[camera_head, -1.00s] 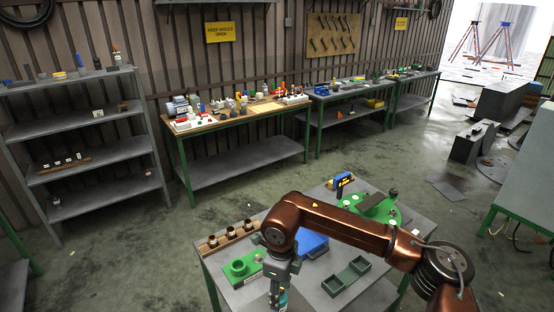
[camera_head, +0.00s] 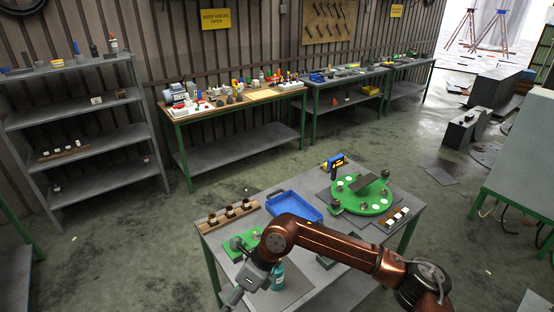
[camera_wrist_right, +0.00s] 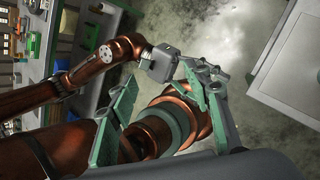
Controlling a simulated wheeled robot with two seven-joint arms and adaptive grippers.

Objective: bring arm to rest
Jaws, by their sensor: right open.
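In the head view, a copper arm of mine comes in from the lower right over the near work table (camera_head: 300,294). Copper arm links of mine show behind and above the fingers.
The near table holds a blue tray (camera_head: 293,207), green round fixture (camera_head: 362,196), wooden holder (camera_head: 232,213), green block part (camera_head: 241,243), teal bottle (camera_head: 278,275) and yellow-blue tool (camera_head: 334,161). Shelves (camera_head: 75,95) and a workbench (camera_head: 235,105) stand behind. The floor between is clear.

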